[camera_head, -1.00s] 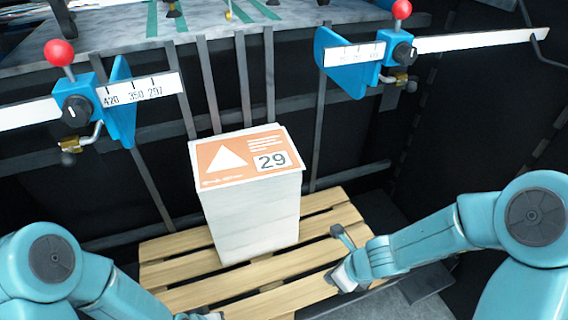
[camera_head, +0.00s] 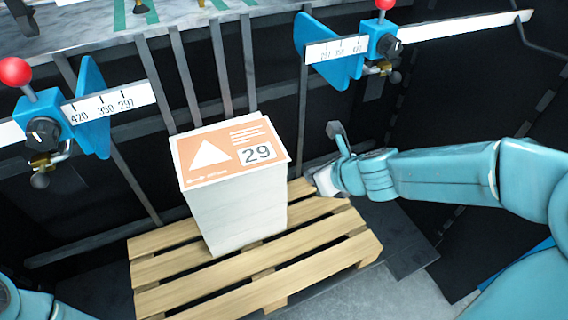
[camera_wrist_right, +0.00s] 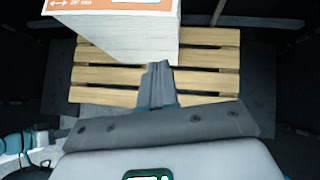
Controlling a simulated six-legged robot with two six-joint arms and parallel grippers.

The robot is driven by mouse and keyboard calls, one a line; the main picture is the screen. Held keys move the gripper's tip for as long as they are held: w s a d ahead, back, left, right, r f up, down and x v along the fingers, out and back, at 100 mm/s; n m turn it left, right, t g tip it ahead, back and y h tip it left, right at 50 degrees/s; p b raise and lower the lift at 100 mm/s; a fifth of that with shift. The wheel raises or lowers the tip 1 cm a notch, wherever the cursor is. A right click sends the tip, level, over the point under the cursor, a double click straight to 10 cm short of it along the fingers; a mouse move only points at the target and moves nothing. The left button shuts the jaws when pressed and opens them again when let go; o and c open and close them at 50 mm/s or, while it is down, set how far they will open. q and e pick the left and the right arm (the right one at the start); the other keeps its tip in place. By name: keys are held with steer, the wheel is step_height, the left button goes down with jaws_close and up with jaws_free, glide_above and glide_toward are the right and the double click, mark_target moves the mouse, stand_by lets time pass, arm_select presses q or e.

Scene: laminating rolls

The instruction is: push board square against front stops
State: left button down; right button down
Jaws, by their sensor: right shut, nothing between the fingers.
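A tall white stack (camera_head: 238,210) stands on a wooden pallet (camera_head: 330,252), topped by an orange-and-white sheet or board (camera_head: 214,171) marked 29. Its thickness is hard to tell. Dark upright bars (camera_head: 185,80) rise behind it; contact with the stack is unclear. My right gripper (camera_head: 325,181) is right of the stack, apart from it. In the right wrist view its fingers (camera_wrist_right: 158,84) are shut and empty, over the pallet in front of the stack (camera_wrist_right: 125,38). My left arm shows at the lower left; its fingers cannot be made out.
Blue side guides with scales and red knobs stand at left (camera_head: 95,120) and right (camera_head: 330,50), above the stack's sides. A grey table (camera_head: 90,30) with green stripes lies behind the bars. The pallet is clear in front of the stack.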

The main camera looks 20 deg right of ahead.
mark_target(276, 160)
steer(key=w+r+b+x, duration=0.2)
steer(key=x, duration=1)
steer(key=shift+a, duration=0.2)
steer(key=shift+s, duration=0.1)
steer(key=w, duration=0.1)
steer(key=w+p, duration=0.1)
steer(key=shift+w+a+r, duration=0.15)
steer(key=shift+w+a, duration=0.15)
steer(key=shift+w, duration=0.25)
